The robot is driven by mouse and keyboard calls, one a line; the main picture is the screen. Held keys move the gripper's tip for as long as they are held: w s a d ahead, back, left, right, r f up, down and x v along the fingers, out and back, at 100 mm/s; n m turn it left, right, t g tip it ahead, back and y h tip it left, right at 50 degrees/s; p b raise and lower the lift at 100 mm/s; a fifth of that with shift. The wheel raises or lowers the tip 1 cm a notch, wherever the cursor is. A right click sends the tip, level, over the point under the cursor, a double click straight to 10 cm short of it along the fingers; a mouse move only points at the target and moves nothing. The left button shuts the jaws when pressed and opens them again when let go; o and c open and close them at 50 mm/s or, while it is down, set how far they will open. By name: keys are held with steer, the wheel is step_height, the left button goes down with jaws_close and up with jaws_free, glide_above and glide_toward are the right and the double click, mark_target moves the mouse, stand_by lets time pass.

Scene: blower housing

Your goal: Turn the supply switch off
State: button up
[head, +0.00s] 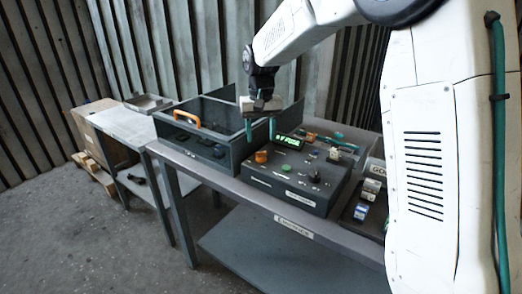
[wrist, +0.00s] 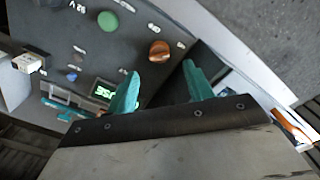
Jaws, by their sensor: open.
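A dark control panel (head: 290,182) stands on the bench, with a lit green display (head: 288,141), an orange knob (head: 261,156), a green button (head: 286,168) and a black knob (head: 316,173). I cannot read which control is the supply switch. My gripper (head: 260,132) is open and empty, its teal fingers pointing down above the panel's left rear, near the display and the orange knob. In the wrist view, the orange knob (wrist: 159,50) lies beyond the gap between the fingers (wrist: 160,75); the green button (wrist: 108,21) and display (wrist: 103,92) are left of it.
An open dark housing (head: 205,140) with an orange handle (head: 187,118) stands left of the panel. A unit with white and blue switch-like parts (head: 370,190) stands right, partly behind my arm. A white part (head: 335,154) rises at the panel's rear right. Floor left is mostly clear.

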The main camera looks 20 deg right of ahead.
mark_target(261, 152)
step_height(261, 152, down, 6)
stand_by(0.4)
steer(key=c, duration=1)
